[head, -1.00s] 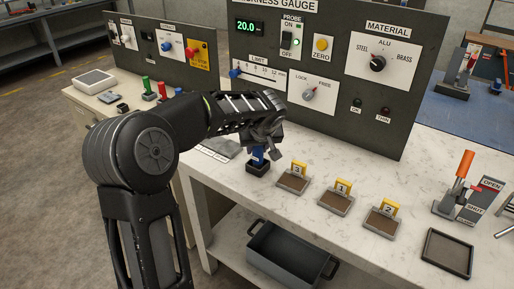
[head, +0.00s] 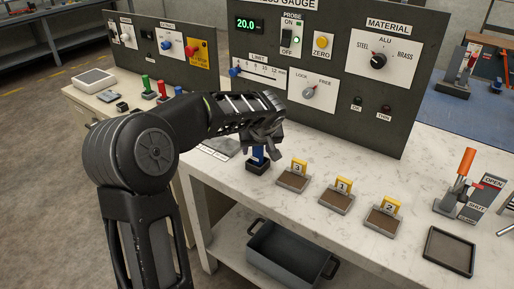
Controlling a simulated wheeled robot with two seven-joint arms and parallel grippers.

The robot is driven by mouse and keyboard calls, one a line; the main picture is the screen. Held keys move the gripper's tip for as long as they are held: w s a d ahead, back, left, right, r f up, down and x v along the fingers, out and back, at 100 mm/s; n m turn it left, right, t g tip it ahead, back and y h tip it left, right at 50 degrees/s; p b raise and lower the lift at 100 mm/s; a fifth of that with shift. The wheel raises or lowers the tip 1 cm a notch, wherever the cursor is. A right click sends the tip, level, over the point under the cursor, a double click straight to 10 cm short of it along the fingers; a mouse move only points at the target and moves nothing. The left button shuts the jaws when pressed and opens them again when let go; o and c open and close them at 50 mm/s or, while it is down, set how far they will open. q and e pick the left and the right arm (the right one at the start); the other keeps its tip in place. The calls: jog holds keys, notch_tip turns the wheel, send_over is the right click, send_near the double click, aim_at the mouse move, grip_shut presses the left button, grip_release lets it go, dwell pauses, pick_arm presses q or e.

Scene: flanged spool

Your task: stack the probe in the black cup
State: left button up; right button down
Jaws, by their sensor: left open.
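A blue probe (head: 258,153) stands upright in the small black cup (head: 258,167) near the bench's left front edge. Its upper end is hidden by my left gripper (head: 263,146). My left gripper is open just above and around the top of the probe, its fingers dark and partly merged with the wrist. How deep the probe sits in the cup cannot be seen. My right gripper is not in view.
Several trays with yellow number tags, such as tray 3 (head: 292,181), stand right of the cup. The gauge panel (head: 330,110) rises behind. A black tray (head: 448,251) and an orange-handled lever (head: 465,163) are at the right. A grey bin (head: 290,250) is below.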

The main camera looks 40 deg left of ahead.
pick_arm(q)
jog(key=shift+r+p, duration=0.4)
jog(key=shift+p, duration=0.15)
jog(key=v, duration=1.2)
jog(key=shift+b, duration=0.45)
